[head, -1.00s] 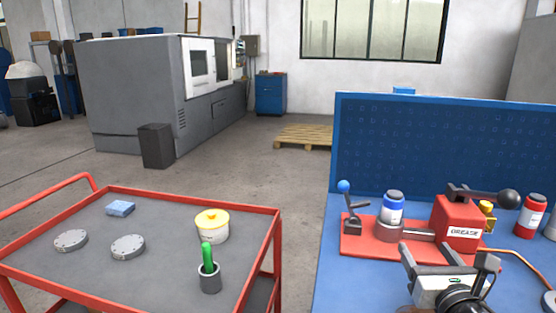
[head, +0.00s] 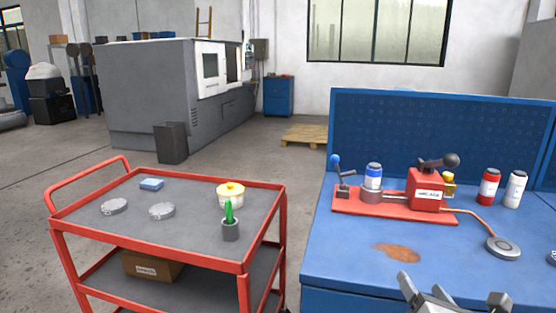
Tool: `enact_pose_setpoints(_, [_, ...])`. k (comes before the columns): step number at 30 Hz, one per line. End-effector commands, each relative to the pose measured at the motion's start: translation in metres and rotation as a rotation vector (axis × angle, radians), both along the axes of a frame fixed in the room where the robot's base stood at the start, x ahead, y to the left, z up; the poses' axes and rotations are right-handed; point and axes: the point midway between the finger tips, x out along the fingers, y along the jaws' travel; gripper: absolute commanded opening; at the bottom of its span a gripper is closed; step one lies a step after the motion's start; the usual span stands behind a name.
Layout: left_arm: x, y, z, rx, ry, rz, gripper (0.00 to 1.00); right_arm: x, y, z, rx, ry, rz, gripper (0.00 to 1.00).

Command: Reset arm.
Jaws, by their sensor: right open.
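My right gripper (head: 452,292) shows at the bottom right of the head view, low in front of the blue workbench (head: 340,255). Its two fingers are spread apart and nothing shows between them. The rest of that arm is cut off by the picture's lower edge. My left gripper is not in view.
On the bench stand a red grease unit (head: 427,190), a blue-and-white jar (head: 373,176), red (head: 489,187) and white (head: 515,189) bottles, and a grey round piece (head: 503,248) on a hose. A brown stain (head: 397,252) marks the bench. A red cart (head: 150,238) stands left, across a floor gap.

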Motion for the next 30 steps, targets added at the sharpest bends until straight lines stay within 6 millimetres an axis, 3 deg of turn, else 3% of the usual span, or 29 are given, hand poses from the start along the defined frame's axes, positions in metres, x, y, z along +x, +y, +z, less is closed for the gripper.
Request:
enact_pose_setpoints(8, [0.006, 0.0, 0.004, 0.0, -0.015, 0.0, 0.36, -0.042, 0.034, -0.072, 0.635, 0.168, -0.071, 0.66])
enact_pose_setpoints(11, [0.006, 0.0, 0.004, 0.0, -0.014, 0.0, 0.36, -0.067, 0.051, -0.103, 0.965, 0.251, -0.153, 0.66])
enact_pose_setpoints(15, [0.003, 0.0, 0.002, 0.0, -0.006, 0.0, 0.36, -0.119, 0.084, -0.151, 1.579, 0.38, -0.387, 0.66])
enact_pose_setpoints(18, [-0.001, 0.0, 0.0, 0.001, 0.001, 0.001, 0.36, -0.153, 0.103, -0.174, 1.968, 0.427, -0.591, 0.66])
enact_pose_setpoints(21, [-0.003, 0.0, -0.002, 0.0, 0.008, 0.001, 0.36, -0.177, 0.116, -0.187, 2.243, 0.436, -0.765, 0.66])
enact_pose_setpoints(25, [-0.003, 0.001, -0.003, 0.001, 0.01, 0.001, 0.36, -0.193, 0.124, -0.194, 2.431, 0.427, -0.9, 0.66])
enact_pose_setpoints(30, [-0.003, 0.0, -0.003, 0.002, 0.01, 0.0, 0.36, -0.197, 0.126, -0.196, 2.481, 0.423, -0.934, 0.66])
